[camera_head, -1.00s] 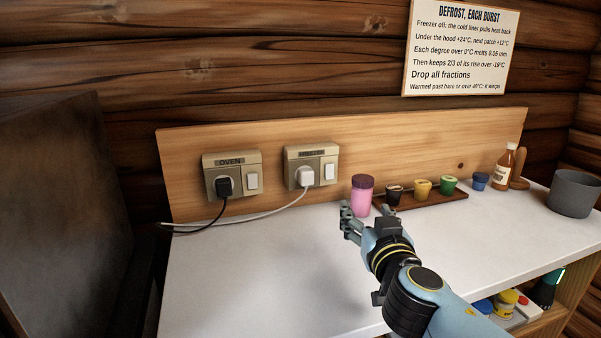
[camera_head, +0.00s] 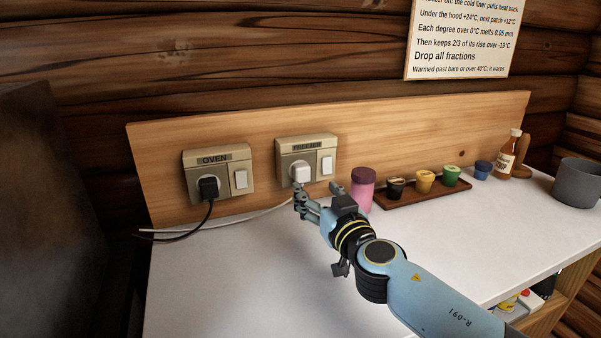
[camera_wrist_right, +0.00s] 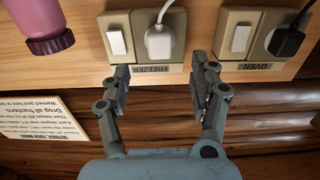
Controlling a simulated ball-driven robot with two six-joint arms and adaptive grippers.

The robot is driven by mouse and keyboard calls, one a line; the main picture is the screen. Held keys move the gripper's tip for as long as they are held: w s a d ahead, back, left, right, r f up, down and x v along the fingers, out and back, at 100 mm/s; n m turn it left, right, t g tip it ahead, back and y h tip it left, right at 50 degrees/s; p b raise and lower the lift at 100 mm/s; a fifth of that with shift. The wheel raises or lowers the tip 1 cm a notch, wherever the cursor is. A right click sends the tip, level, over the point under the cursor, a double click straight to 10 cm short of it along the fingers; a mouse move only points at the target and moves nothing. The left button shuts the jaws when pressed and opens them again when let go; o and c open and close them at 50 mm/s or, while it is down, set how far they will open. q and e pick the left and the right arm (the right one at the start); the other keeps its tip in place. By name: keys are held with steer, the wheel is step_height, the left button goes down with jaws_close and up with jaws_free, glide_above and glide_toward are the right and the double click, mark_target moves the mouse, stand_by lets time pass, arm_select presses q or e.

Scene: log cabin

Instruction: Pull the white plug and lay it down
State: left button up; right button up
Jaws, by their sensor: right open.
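The white plug (camera_head: 301,173) sits in the socket box marked FREEZER (camera_head: 312,150), with its white cord running down and left along the counter; it also shows in the right wrist view (camera_wrist_right: 159,43). My right gripper (camera_head: 318,193) is open and empty, just below and in front of the white plug. In the right wrist view its two fingers (camera_wrist_right: 158,88) point toward the FREEZER box, one on each side of the plug's line, apart from the plug. My left gripper is not in view.
A black plug (camera_head: 208,187) sits in the OVEN box (camera_head: 217,165) to the left. A pink jar (camera_head: 362,188) stands close right of my gripper, beside a wooden tray (camera_head: 410,198) with small pots. The white counter (camera_head: 240,280) in front is clear.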

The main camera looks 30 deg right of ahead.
mark_target(304, 177)
steer(key=x, duration=0.3)
steer(key=shift+w+d, duration=0.1)
steer(key=shift+w, duration=0.25)
steer(key=x, duration=0.3)
steer(key=shift+f+b, duration=0.1)
steer(key=shift+b, duration=0.3)
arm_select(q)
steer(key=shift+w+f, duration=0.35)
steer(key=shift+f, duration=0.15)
arm_select(e)
steer(key=shift+w+d, duration=0.25)
steer(key=shift+w, duration=0.4)
arm_select(q)
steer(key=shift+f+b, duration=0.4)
steer(key=shift+b, duration=0.2)
arm_select(e)
jaws_close()
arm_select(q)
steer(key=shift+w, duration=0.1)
arm_select(e)
steer(key=shift+s, duration=0.1)
steer(key=shift+v, duration=2.9)
steer(key=shift+a, duration=0.1)
